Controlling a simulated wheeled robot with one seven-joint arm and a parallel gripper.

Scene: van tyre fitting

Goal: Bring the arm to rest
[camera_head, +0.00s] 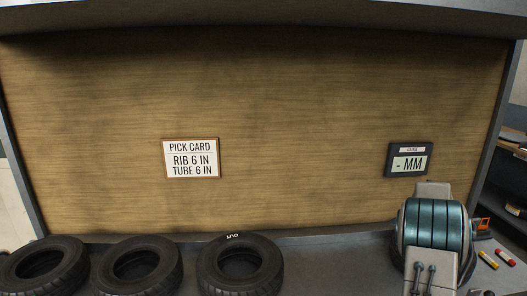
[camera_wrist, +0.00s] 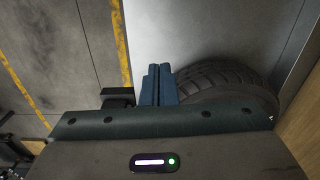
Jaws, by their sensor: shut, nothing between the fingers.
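My gripper (camera_wrist: 159,84) shows in the wrist view with its two blue fingers together, shut and empty. A black tyre (camera_wrist: 225,88) lies just to the right of the fingers in that view, partly hidden behind the gripper body. I cannot tell whether the fingers touch it. My gripper's fingers do not show in the head view.
In the head view, three black tyres, left (camera_head: 42,264), middle (camera_head: 139,266) and right (camera_head: 240,264), lie along the bench front. A pick card (camera_head: 191,158) reads "RIB 6 IN, TUBE 6 IN". A gauge display (camera_head: 409,160) reads "- MM". Small coloured cylinders (camera_head: 488,260) lie at right.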

